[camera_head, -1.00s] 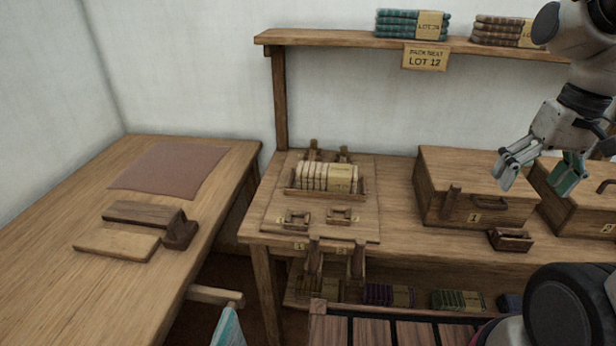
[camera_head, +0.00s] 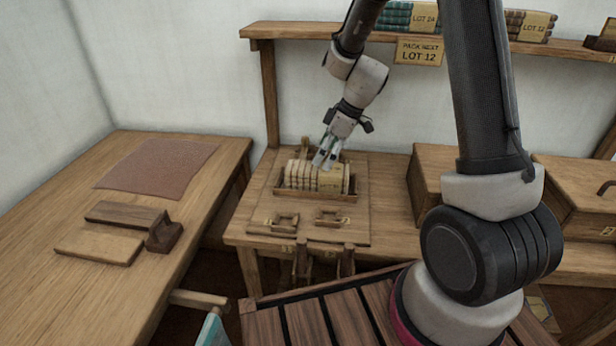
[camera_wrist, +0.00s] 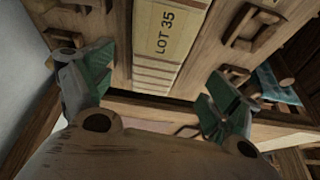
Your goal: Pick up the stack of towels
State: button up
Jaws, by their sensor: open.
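The stack of towels (camera_head: 302,177) is a row of cream folded cloths with a tan label. It sits in a shallow wooden tray (camera_head: 288,194) on a wooden board on the middle table. In the wrist view the towels (camera_wrist: 160,74) show between my fingers, with a label reading "LOT 35". My gripper (camera_head: 324,164) is over the right part of the towels, pointing down. In the wrist view my gripper (camera_wrist: 155,95) has its green-padded fingers wide apart and empty. Whether the fingertips touch anything I cannot tell.
Two wooden handles (camera_head: 284,222) stand on the board in front of the tray. A shelf (camera_head: 290,28) above carries towel stacks and a sign (camera_head: 419,51) reading "PACK NEXT LOT 12". A wooden chest (camera_head: 427,170) stands at right. The left table (camera_head: 60,205) holds a brown cloth and wooden blocks.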

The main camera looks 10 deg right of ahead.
aim_at(319, 168)
jog(key=shift+n, duration=0.3)
jog(key=shift+a+f, duration=0.1)
jog(key=shift+f, duration=0.2)
jog(key=x, duration=0.7)
jog(key=shift+w+d+f, duration=0.1)
jog(key=shift+d+f, duration=0.05)
jog(key=shift+d, duration=0.1)
jog(key=c, duration=1.2)
